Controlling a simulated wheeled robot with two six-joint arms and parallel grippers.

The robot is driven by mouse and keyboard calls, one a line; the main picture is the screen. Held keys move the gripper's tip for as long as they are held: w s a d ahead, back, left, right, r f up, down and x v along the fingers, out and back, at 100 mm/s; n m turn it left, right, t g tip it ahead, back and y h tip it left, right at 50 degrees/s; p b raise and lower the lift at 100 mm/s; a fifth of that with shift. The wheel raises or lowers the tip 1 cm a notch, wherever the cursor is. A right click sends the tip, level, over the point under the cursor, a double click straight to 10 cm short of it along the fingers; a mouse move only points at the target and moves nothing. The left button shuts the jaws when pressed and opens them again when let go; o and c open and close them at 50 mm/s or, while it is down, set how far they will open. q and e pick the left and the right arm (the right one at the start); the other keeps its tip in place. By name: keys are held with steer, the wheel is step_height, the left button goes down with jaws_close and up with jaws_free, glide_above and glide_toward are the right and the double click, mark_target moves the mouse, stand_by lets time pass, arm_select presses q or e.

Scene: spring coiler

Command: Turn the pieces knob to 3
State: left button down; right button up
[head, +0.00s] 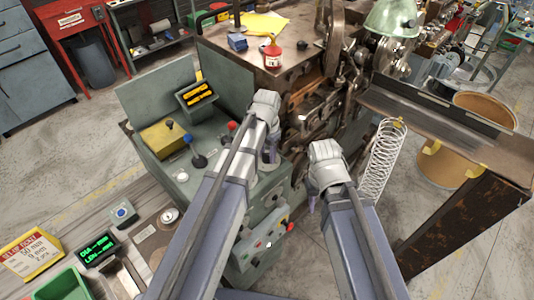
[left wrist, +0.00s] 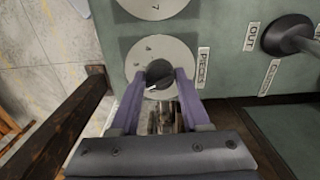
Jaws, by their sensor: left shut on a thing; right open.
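The pieces knob (left wrist: 160,75) is a small black knob on a round pale dial (left wrist: 146,56), beside a label reading PIECES (left wrist: 204,68). A small white mark shows at its lower left edge in the left wrist view. Most of the dial's numbers are hidden or too small to read. My left gripper (left wrist: 158,82) has a finger on each side of the knob and is shut on it. In the head view my left gripper (head: 270,154) is over the green control console, and its arm hides the knob. My right gripper (head: 312,203) is open and empty, right of the console.
A second dial (left wrist: 152,6) lies above in the left wrist view, with a dark lever (left wrist: 288,35) near a label reading OUT. The console (head: 215,150) carries levers and a lit display (head: 199,93). A coiled spring (head: 382,160) stands right of my right gripper.

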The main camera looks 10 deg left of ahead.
mark_target(267, 155)
arm_select(q)
steer(key=m, duration=0.4)
steer(key=shift+m, duration=2.5)
steer(key=shift+c, duration=1.9)
jaws_free()
step_height(267, 155, up, 8)
steer(key=p, duration=0.8)
